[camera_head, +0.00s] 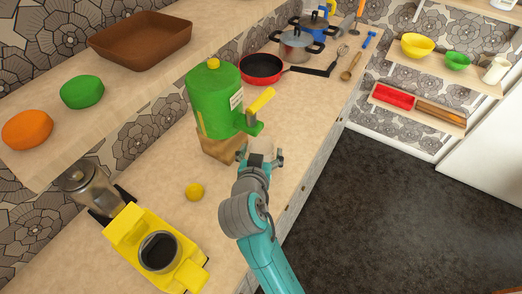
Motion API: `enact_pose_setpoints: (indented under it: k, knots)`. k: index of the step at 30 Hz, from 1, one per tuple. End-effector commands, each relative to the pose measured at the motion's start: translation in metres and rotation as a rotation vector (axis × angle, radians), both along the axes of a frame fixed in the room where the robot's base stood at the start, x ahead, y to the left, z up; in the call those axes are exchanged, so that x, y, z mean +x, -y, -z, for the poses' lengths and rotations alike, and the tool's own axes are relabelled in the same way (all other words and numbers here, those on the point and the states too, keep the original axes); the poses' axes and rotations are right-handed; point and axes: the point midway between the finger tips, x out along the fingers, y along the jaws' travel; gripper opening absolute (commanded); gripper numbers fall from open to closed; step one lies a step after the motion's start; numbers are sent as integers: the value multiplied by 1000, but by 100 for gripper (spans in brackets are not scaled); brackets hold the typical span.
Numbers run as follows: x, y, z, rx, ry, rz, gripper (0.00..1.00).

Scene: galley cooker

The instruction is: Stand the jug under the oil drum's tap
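The oil drum (213,98) is a green can with a yellow cap, raised on a wooden block (221,148) on the counter. Its tap (260,101) has a yellow lever and a green spout on the right side. A small pale cup-like vessel, which looks like the jug (261,146), is between the fingers of my gripper (261,155). The fingers lie against both its sides. It shows just below the spout in the picture; its base is hidden by my gripper, so I cannot tell whether it touches the counter.
A yellow ball (194,191) and a yellow machine (152,247) are on the counter to the left. A red pan (262,67) and pots (296,46) stand beyond the drum. An upper shelf (60,130) runs along the left. Dark floor (390,210) is clear at right.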

Motion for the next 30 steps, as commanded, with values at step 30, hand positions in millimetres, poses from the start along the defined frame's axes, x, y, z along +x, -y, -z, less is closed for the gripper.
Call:
enact_pose_setpoints:
  k: [30]
  knots:
    - [-97, -20, -43, 1, 0, -4, 90]
